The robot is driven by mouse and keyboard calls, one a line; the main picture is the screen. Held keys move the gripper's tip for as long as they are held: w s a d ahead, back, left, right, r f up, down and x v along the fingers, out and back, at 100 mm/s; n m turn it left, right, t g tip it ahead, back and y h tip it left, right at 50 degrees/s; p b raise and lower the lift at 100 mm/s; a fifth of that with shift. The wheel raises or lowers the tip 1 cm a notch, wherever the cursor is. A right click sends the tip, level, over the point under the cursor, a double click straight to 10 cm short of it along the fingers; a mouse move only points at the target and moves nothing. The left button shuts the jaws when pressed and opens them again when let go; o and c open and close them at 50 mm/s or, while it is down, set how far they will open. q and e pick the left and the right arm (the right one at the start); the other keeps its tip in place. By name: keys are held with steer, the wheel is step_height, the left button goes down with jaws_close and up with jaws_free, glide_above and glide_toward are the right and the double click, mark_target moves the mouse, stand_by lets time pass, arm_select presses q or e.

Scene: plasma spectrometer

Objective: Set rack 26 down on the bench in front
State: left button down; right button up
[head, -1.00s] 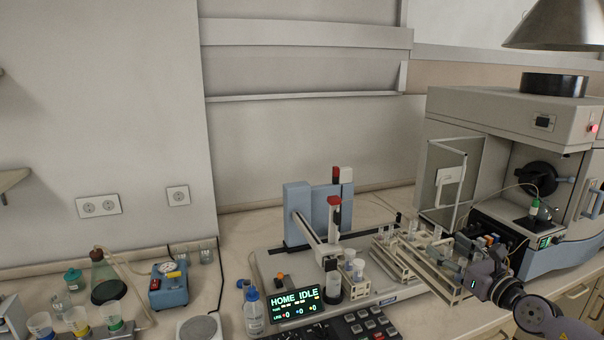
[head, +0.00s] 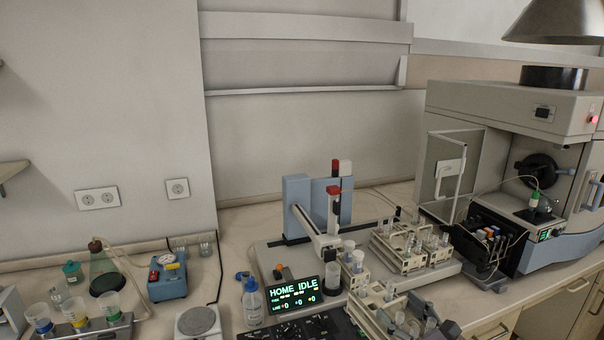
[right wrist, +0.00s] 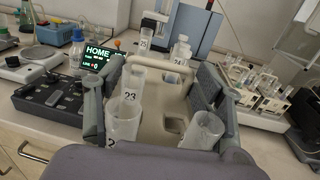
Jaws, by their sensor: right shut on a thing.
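A cream rack (head: 368,310) with several clear tubes is at the bottom of the head view, in front of the autosampler deck. It fills the middle of the right wrist view (right wrist: 160,92), where tubes marked 23, 24 and 25 show; no 26 is readable. My right gripper (head: 432,326) is shut on this rack, with its grey fingers on either side of it in the right wrist view (right wrist: 162,85). The rack's underside is hidden, so I cannot tell whether it touches the bench (head: 480,305). My left gripper is out of view.
Other tube racks (head: 402,263) stand on the autosampler deck behind. A keypad (head: 285,331), a lit display (head: 296,294) and a wash bottle (head: 252,302) lie left of the held rack. The spectrometer (head: 500,125) stands at right. Bare bench shows at lower right.

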steer(key=s+a+f+h+b, duration=0.1)
steer(key=s+a+f, duration=0.1)
steer(key=s, duration=0.2)
steer(key=s+a+f+m+b, duration=0.1)
steer(key=s+a+f, duration=0.1)
steer(key=s, duration=0.2)
steer(key=s+a+f+h+b, duration=0.1)
steer(key=s+a+f, duration=0.1)
steer(key=s, duration=0.3)
steer(key=s+d+m+t+h+b, duration=0.1)
steer(key=s+d+m+h, duration=0.3)
steer(key=s, duration=0.6)
steer(key=shift+f+t+h+b, duration=0.45)
steer(key=shift+h+b, duration=0.15)
steer(key=shift+h, duration=0.3)
